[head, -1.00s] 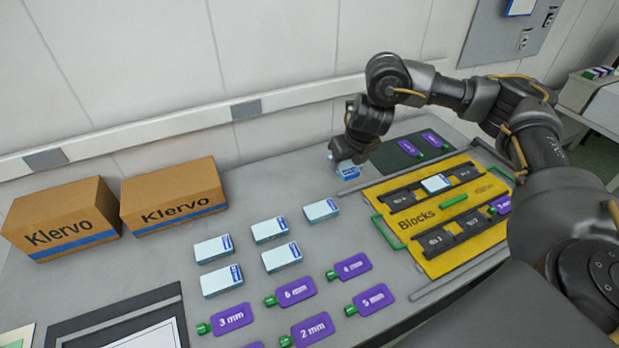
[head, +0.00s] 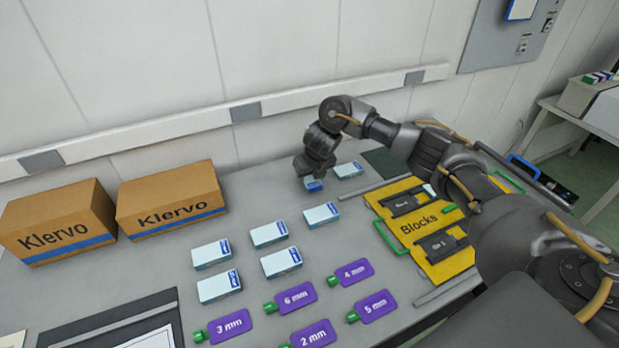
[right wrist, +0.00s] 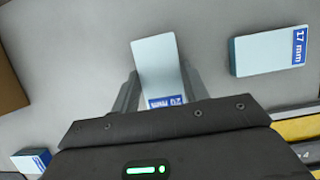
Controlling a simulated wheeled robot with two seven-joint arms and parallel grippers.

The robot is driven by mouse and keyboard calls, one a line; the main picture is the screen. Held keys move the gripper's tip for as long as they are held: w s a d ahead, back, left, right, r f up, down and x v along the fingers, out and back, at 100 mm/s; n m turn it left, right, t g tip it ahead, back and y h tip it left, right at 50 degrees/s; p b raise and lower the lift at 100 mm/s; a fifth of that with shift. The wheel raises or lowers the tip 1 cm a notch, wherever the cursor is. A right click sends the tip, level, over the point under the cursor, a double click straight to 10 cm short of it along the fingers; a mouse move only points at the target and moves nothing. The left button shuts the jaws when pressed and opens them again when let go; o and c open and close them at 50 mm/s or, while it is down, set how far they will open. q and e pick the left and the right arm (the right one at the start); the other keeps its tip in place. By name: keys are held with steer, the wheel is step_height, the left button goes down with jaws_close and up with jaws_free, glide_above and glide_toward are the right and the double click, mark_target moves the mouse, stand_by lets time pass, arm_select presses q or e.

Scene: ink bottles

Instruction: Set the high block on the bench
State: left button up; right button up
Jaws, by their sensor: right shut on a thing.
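My right gripper (head: 314,174) is shut on a pale block with a blue label (head: 314,187), over the back middle of the bench (head: 250,190). In the right wrist view, this block (right wrist: 158,65) sits between the fingers and its label reads 20 mm. Whether its underside touches the bench cannot be told. A similar block (head: 348,170) lies just to its right; it reads 17 mm in the right wrist view (right wrist: 268,52). Several more pale blocks lie on the bench, one of them nearest the gripper in front (head: 321,214). My left gripper is not in view.
Two Klervo cartons (head: 58,222) (head: 172,201) stand at the left back. A yellow Blocks tray (head: 450,262) with green handles is on the right, partly behind my right arm. Several purple tags (head: 297,297) lie in front. Bare bench lies between the cartons and the gripper.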

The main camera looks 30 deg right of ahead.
steer(key=shift+w+f, duration=0.1)
steer(key=shift+f, duration=0.5)
steer(key=shift+f, duration=0.2)
steer(key=o, duration=1)
steer(key=shift+o, duration=0.2)
steer(key=shift+r, duration=0.1)
